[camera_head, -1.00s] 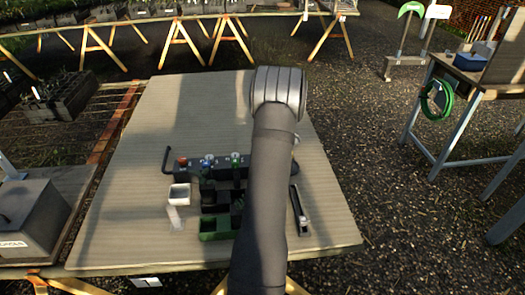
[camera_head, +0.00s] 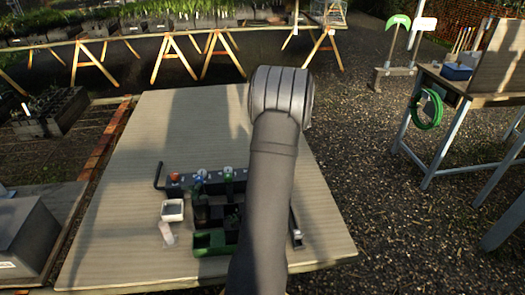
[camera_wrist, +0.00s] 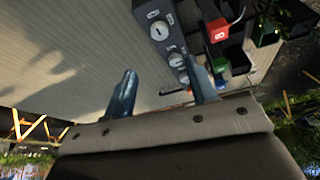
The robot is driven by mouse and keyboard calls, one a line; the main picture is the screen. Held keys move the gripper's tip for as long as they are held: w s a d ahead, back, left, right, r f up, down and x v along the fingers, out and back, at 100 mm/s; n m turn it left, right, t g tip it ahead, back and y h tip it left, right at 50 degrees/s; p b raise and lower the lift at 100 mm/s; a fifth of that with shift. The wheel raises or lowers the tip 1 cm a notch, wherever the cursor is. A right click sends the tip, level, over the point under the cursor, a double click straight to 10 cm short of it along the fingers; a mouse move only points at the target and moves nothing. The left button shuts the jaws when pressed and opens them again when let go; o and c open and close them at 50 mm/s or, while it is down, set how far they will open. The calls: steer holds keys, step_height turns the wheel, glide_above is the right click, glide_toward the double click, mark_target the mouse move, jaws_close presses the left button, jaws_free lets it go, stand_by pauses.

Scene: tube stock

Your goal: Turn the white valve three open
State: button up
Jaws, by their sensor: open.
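I cannot read which dial is number three. My gripper (camera_wrist: 162,68) is open with nothing between its fingers; its right finger overlaps the near end of the block in the picture. Contact cannot be told. In the head view my arm hides the gripper and the block's right end.
A green bin (camera_head: 210,243) and dark bins stand in front of the block. The table's far part (camera_head: 190,120) is clear.

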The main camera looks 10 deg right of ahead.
steer(key=v, duration=0.3)
steer(key=shift+d+r, duration=0.1)
steer(key=shift+r, duration=0.15)
steer(key=x, duration=1.7)
steer(key=shift+f, duration=0.25)
steer(key=shift+d+r, duration=0.1)
